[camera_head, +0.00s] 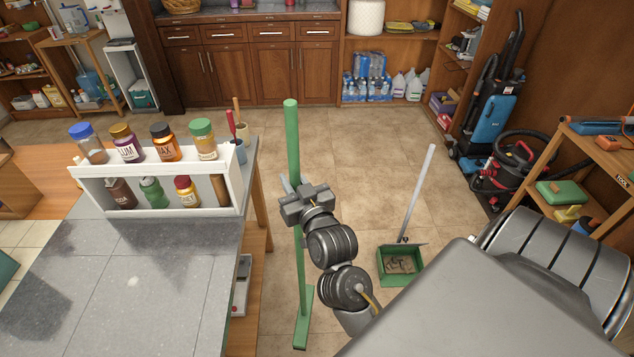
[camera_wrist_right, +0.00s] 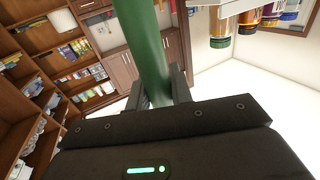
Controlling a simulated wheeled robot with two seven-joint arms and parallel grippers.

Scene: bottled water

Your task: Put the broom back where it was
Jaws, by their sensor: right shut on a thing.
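The broom (camera_head: 294,140) has a long green handle and stands roughly upright beside the grey-topped table. Its green foot (camera_head: 303,320) is at the floor; I cannot tell whether it touches. My right gripper (camera_head: 291,190) is shut on the handle about midway up. In the right wrist view the green handle (camera_wrist_right: 143,45) runs between the two dark fingers (camera_wrist_right: 160,92). My left gripper is not in view.
A table (camera_head: 130,280) with a white bottle rack (camera_head: 160,188) stands close on the left. A green dustpan (camera_head: 421,271) with debris and an upright grey handle stands on the floor to the right. A vacuum cleaner (camera_head: 512,165) and shelves line the right. The floor behind is clear.

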